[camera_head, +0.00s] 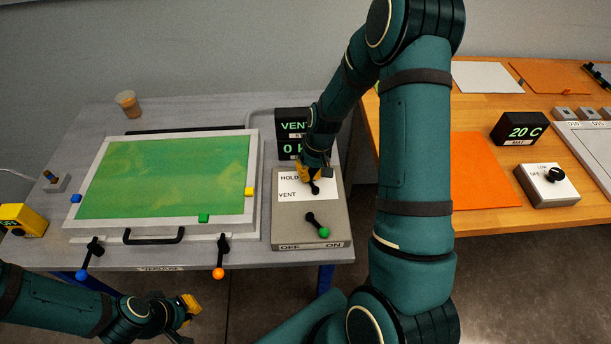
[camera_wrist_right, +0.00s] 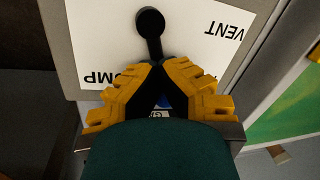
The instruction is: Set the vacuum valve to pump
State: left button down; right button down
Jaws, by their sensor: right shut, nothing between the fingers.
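The grey valve box (camera_head: 268,220) stands right of the resin bath, with a white label plate (camera_head: 287,192) reading HOLD and VENT. The right wrist view shows the plate upside down, with VENT and a partly covered word ending in MP. The black valve lever (camera_wrist_right: 150,22) has its round end on the plate, and its bar runs to my right gripper's fingertips (camera_wrist_right: 160,66). My right gripper (camera_head: 314,178) is shut and empty, at the lever; exact contact is unclear. The display (camera_head: 293,125) reads VENT and 0. My left gripper (camera_head: 189,308) hangs low at the front, its opening unclear.
A second lever with a green knob (camera_head: 324,232) sits over OFF and ON on the same box. The bath (camera_head: 255,190) with green resin lies left. Clamp levers with blue (camera_head: 82,274) and orange (camera_head: 218,273) knobs stand along its front. A wooden table is right.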

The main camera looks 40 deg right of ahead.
jog(key=shift+s+d+f+m+t, duration=0.1)
jog(key=shift+s+d+m, duration=0.15)
jog(key=shift+m, duration=0.45)
jog(key=shift+s+d+f+m+t, duration=0.1)
jog(key=shift+s+d+m, duration=0.1)
jog(key=shift+m, duration=0.5)
jog(key=shift+s+d+f+m+t, duration=0.15)
jog(key=shift+d+m, duration=0.1)
jog(key=shift+m, duration=0.45)
jog(key=shift+r, duration=0.1)
jog(key=c, duration=1)
grip_release()
jog(key=shift+w+d+r, duration=0.1)
jog(key=shift+w, duration=0.05)
jog(key=shift+d+r, duration=0.1)
jog(key=shift+r, duration=0.2)
jog(key=v, duration=1.1)
jog(key=shift+r, duration=0.25)
